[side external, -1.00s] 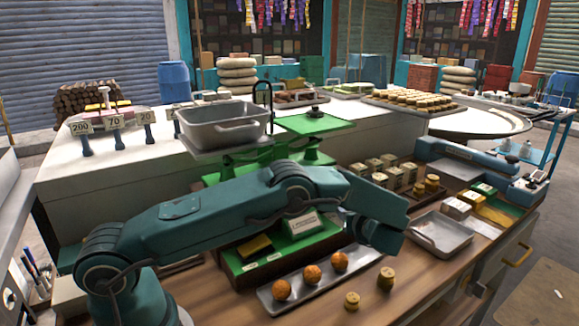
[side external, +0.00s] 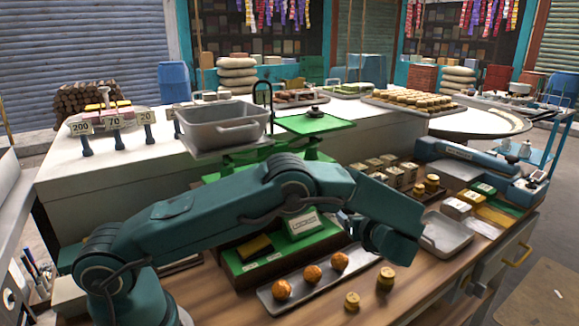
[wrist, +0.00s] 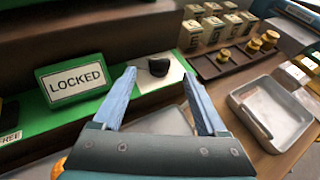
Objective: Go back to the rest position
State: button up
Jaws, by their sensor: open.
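My gripper (wrist: 162,98) is open and empty in the wrist view, its two blue fingers spread apart. A green sign reading LOCKED (wrist: 73,80) stands left of the fingers, and a small dark knob (wrist: 158,66) on a pale plate sits beyond the fingertips. In the side view my arm reaches over the wooden counter, with its wrist above the counter to the right of the green LOCKED sign (side external: 303,224). The fingers are hidden behind the wrist there.
A long tray (side external: 310,281) holds several orange balls in front of the sign. Stacked brass weights (side external: 386,278) stand on the counter. An empty metal tray (wrist: 272,112) lies to the right. A grey pan (side external: 224,124) sits on the scale behind the arm.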

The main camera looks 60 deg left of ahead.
jog(key=shift+s+d+r, duration=0.15)
jog(key=shift+s+d, duration=0.05)
jog(key=shift+d, duration=0.1)
